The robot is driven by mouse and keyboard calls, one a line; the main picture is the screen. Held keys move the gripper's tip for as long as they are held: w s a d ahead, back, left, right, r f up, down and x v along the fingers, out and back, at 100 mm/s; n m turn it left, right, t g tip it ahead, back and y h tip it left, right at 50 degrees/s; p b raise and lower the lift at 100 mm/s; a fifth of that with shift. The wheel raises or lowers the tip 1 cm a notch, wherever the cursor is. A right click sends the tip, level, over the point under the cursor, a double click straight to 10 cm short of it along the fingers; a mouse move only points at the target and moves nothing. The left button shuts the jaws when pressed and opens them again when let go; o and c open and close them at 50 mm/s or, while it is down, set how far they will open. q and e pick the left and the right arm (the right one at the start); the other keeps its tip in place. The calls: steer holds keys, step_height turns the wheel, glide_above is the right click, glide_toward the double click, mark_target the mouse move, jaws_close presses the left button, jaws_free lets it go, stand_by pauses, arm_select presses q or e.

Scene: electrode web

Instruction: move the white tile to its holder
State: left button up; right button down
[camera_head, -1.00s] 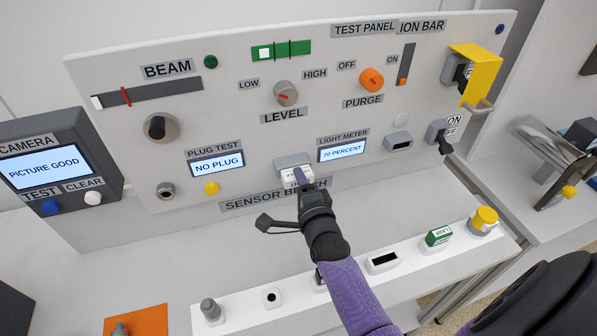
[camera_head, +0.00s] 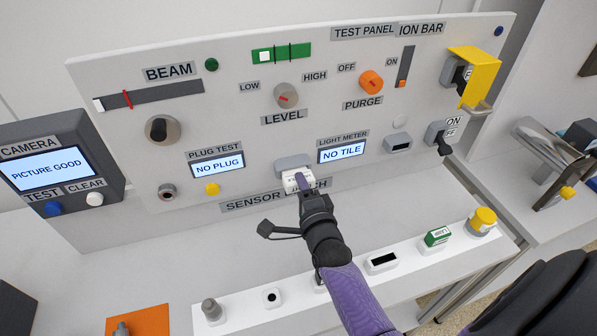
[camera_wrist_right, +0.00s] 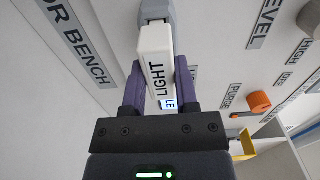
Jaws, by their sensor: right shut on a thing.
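The white tile (camera_head: 297,181) is in my right gripper (camera_head: 303,186), just in front of the grey light meter socket (camera_head: 293,161) on the panel. In the right wrist view the tile (camera_wrist_right: 156,67), marked LIGHT, sits between the purple fingers of my right gripper (camera_wrist_right: 160,85), with the grey socket (camera_wrist_right: 154,10) behind its far end. The light meter screen (camera_head: 341,151) reads NO TILE. On the front ledge is a white holder with a dark empty slot (camera_head: 383,262). A green tile (camera_head: 437,236) stands in a holder to its right. My left gripper is not in view.
The white ledge (camera_head: 240,311) also carries a grey plug (camera_head: 211,309), a holder with a round hole (camera_head: 271,297) and a yellow cap (camera_head: 484,218). My right forearm hides part of the ledge. The grey bench between panel and ledge is mostly clear.

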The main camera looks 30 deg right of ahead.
steer(key=shift+s+r, duration=0.1)
steer(key=shift+s, duration=0.05)
steer(key=p+v, duration=0.2)
steer(key=v, duration=0.1)
steer(key=shift+s+a, duration=0.1)
steer(key=shift+s, duration=0.2)
